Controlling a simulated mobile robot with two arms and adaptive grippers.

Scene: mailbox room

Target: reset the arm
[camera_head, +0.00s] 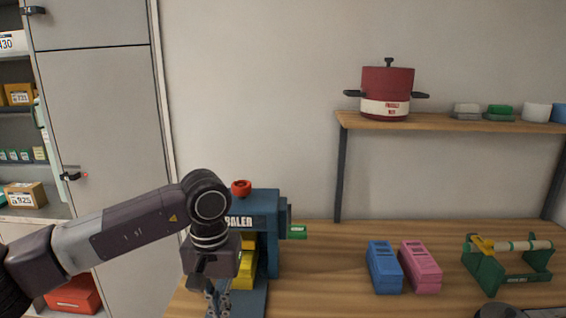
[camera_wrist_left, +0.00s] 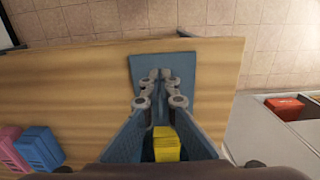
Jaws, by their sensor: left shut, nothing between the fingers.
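My left arm comes in from the left in the head view, with its gripper (camera_head: 217,302) pointing down in front of the blue baler (camera_head: 262,205). In the left wrist view the gripper's fingers (camera_wrist_left: 160,78) are together with nothing between them, above the baler's blue base plate (camera_wrist_left: 150,65). The baler has a red knob (camera_head: 241,187) on top and a green handle (camera_head: 297,231) on its right side. A yellow block (camera_head: 72,296) shows behind the gripper, and yellow also shows in the left wrist view (camera_wrist_left: 166,145). My right gripper is not recognisable in either view.
Blue (camera_head: 383,267) and pink (camera_head: 420,266) boxes and a green rack (camera_head: 486,268) stand on the wooden table (camera_head: 335,250). A shelf (camera_head: 435,122) above holds a red pot (camera_head: 387,92). Grey cabinets (camera_head: 95,110) and a red box (camera_head: 75,294) are at left.

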